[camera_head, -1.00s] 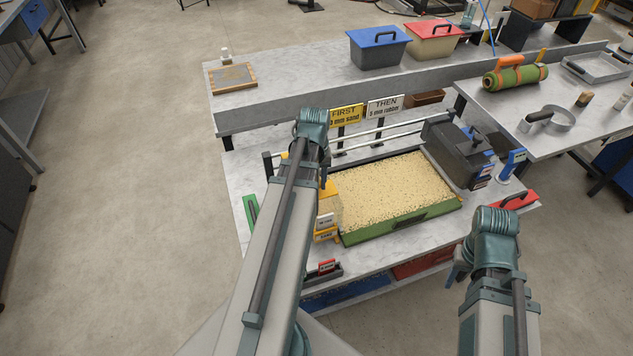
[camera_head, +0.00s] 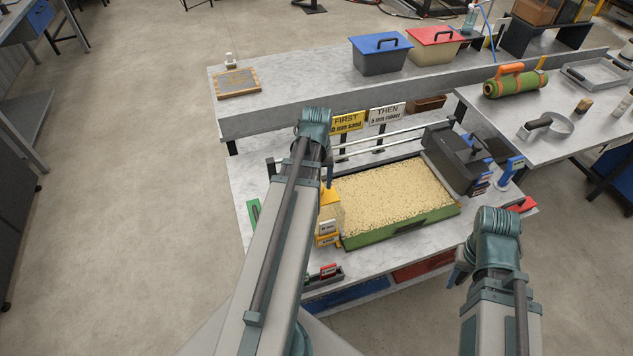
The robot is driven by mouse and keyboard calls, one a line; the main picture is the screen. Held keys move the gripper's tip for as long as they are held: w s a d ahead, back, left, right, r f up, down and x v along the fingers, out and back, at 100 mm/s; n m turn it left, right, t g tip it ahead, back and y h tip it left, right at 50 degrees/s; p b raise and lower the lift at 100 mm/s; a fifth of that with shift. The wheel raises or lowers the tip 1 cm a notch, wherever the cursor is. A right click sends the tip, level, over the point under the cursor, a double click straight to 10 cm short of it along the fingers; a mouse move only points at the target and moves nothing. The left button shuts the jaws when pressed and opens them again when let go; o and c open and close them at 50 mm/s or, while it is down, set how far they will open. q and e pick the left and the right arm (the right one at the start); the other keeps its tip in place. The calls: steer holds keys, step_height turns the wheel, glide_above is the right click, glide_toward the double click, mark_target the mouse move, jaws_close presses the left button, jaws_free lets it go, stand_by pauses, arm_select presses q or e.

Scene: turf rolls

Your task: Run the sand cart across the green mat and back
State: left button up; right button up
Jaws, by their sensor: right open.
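The yellow sand cart (camera_head: 327,222) stands at the left end of the mat, partly hidden by my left arm. The mat shows a green front edge (camera_head: 400,229) and is covered with pale, sand-coloured grains (camera_head: 395,195). My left gripper (camera_head: 328,178) is over the cart's upper part, mostly behind its own arm; its fingers and any contact are hidden. My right gripper (camera_head: 455,276) is in front of the table's right part, open and apart from the cart and mat.
A dark grey hopper (camera_head: 455,160) stands at the mat's right end. Behind the mat are metal rails (camera_head: 385,140), a yellow FIRST sign (camera_head: 347,122) and a white THEN sign (camera_head: 386,113). A green roll (camera_head: 515,82) lies on the right table.

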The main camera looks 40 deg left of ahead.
arm_select(q)
step_height(320, 180, up, 10)
steer(key=p, duration=0.9)
steer(key=shift+r, duration=0.15)
arm_select(e)
step_height(320, 180, up, 10)
steer(key=shift+r, duration=0.15)
arm_select(q)
steer(key=s+d+f+m+b, duration=0.1)
steer(key=d+f+m+b, duration=0.3)
steer(key=d, duration=0.7)
steer(key=s+d+f+m+b, duration=0.1)
steer(key=d+f+m+b, duration=0.3)
steer(key=d, duration=0.7)
steer(key=s+d+f+m+y+b, duration=0.1)
steer(key=d+f+m+b, duration=0.3)
steer(key=d, duration=0.6)
steer(key=shift+s+d+f+b, duration=0.35)
steer(key=shift+d+f+b, duration=0.05)
steer(key=shift+f+b, duration=0.25)
arm_select(e)
step_height(320, 180, down, 14)
steer(key=shift+r, duration=0.25)
